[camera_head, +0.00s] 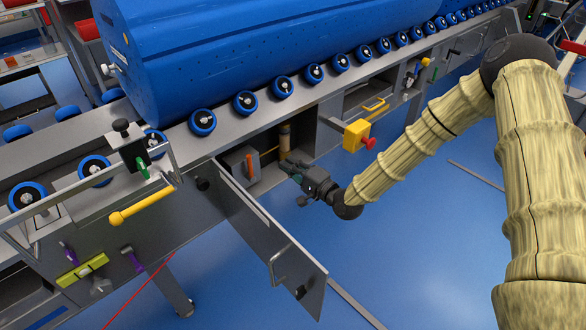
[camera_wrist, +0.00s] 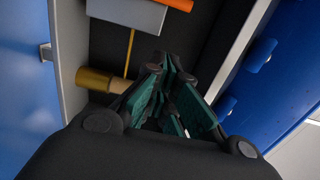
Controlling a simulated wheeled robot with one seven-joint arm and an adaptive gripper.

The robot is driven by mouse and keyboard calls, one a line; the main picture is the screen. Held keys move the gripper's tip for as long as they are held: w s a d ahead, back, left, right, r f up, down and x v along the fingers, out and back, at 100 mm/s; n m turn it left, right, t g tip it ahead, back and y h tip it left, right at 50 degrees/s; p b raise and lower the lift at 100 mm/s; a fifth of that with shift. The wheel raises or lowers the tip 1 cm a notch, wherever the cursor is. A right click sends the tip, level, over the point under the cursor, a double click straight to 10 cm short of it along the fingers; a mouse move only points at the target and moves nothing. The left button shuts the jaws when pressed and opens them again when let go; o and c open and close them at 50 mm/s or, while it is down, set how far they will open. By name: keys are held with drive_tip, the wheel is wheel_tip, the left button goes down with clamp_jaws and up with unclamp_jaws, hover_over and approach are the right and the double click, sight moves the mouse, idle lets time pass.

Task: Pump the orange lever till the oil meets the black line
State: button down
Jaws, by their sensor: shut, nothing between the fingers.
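The orange lever (camera_head: 249,162) stands against a grey pump box (camera_head: 236,162) inside the open cabinet under the roller line. In the wrist view the lever (camera_wrist: 178,4) shows only as a short orange piece at the top edge, beside the grey box (camera_wrist: 125,12). A tan upright cylinder with a brass end (camera_head: 285,138), perhaps the oil glass, stands right of the box; its brass end (camera_wrist: 93,80) also shows in the wrist view. I cannot make out an oil level or black line. My gripper (camera_head: 287,166) is shut and empty at the cabinet opening, right of the lever and apart from it.
The cabinet door (camera_head: 265,240) hangs open toward the front, left of my gripper. A yellow box with a red knob (camera_head: 357,134) juts out to the right. A yellow handle (camera_head: 142,207) sticks out at the left. Blue floor right of the door is clear.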

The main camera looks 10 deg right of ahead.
sight(249, 167)
drive_tip(key=w+a+b, duration=0.1)
drive_tip(key=w+a, duration=0.2)
drive_tip(key=a, duration=0.4)
drive_tip(key=shift+w+a, duration=0.2)
drive_tip(key=shift+a, duration=0.1)
drive_tip(key=shift+d, duration=0.1)
drive_tip(key=shift+s+a+r+n, duration=0.1)
drive_tip(key=shift+a+n, duration=0.2)
